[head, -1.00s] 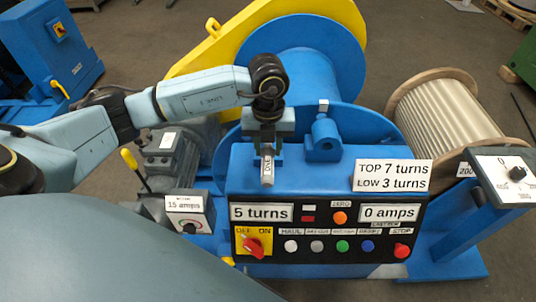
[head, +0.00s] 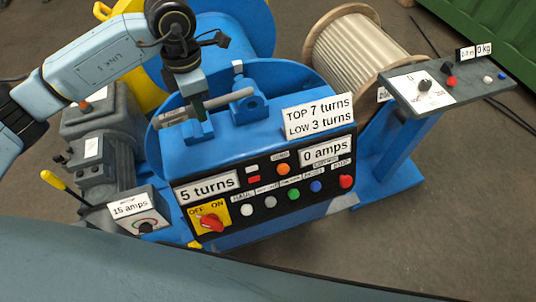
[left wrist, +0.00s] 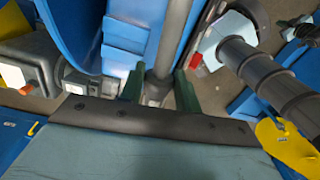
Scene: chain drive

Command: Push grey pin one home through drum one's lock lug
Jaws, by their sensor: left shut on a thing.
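My left gripper (head: 195,108) is shut on grey pin one (head: 231,99), a plain grey rod that lies across the jaws, level or nearly so. The pin's right end is at the blue lock lug (head: 247,110) in front of drum one (head: 290,80); I cannot tell whether its tip is inside the bore or just in front of it. In the left wrist view the pin (left wrist: 172,40) runs away between the two green fingers (left wrist: 160,88), beside blue metalwork. My right gripper is not in view.
The control panel (head: 265,196) with buttons and signs stands just below the gripper. A grey motor (head: 95,150) and a yellow-handled lever (head: 65,187) are at left. A rope reel (head: 350,50) and a dial stand (head: 430,88) are at right.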

